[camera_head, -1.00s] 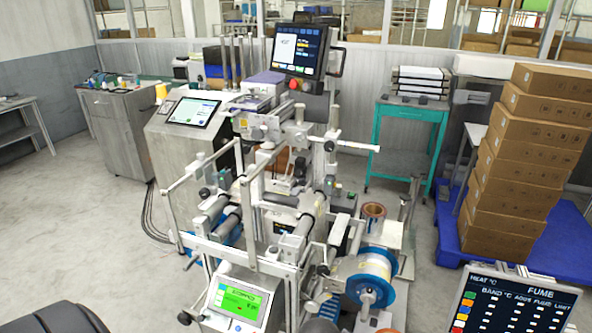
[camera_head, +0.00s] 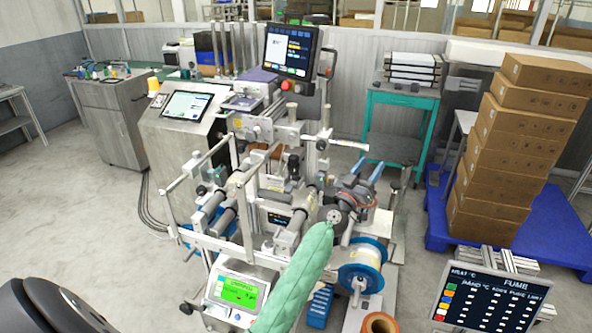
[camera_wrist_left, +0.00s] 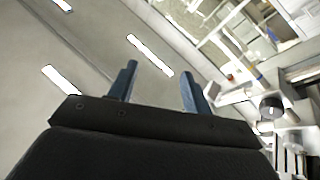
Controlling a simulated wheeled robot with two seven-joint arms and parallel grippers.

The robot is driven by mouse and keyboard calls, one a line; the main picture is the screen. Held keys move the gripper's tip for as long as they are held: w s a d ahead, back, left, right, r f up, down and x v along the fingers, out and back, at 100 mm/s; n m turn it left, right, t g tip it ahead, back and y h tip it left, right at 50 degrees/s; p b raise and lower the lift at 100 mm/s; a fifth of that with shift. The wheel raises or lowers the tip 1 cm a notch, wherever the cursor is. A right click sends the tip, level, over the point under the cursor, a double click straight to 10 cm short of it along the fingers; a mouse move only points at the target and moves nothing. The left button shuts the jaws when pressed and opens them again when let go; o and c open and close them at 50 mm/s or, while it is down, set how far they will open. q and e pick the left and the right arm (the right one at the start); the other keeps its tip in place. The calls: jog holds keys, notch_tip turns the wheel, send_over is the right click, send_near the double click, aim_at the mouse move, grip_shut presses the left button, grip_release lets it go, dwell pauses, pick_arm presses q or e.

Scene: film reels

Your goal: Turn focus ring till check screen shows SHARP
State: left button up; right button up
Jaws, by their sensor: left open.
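My left gripper (camera_head: 366,170) stands over the right side of the machine, at the end of my green-sleeved arm. Its two blue fingers are spread, with nothing seen between them; they also show apart in the left wrist view (camera_wrist_left: 158,88). A large monitor (camera_head: 290,50) on top of the machine has a dark panel with small text. A tilted panel screen (camera_head: 187,105) and a green-lit display (camera_head: 238,292) are also on it. I cannot read SHARP on any screen or pick out the focus ring. My right gripper is out of view.
A blue-edged reel (camera_head: 360,283) sits below my gripper. White rails (camera_head: 215,155) and rollers stand left of it. A dark FUME board (camera_head: 493,300) is at lower right. Stacked cartons (camera_head: 520,150) and a teal table (camera_head: 398,125) stand behind. Floor at left is clear.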

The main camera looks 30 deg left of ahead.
pick_arm(q)
jog(key=w+a+n+y, duration=0.2)
jog(key=a+n+y, duration=0.3)
jog(key=a+y, duration=0.25)
jog(key=n+g+y, duration=0.5)
jog(key=g+y, duration=0.6)
jog(key=g, duration=0.1)
send_near(295, 171)
jog(key=x, duration=0.2)
jog(key=p+x, duration=0.2)
jog(key=x, duration=0.4)
jog(key=shift+w+d, duration=0.1)
jog(key=shift+d, duration=0.05)
jog(key=shift+p+x, duration=0.4)
jog(key=shift+x, duration=0.5)
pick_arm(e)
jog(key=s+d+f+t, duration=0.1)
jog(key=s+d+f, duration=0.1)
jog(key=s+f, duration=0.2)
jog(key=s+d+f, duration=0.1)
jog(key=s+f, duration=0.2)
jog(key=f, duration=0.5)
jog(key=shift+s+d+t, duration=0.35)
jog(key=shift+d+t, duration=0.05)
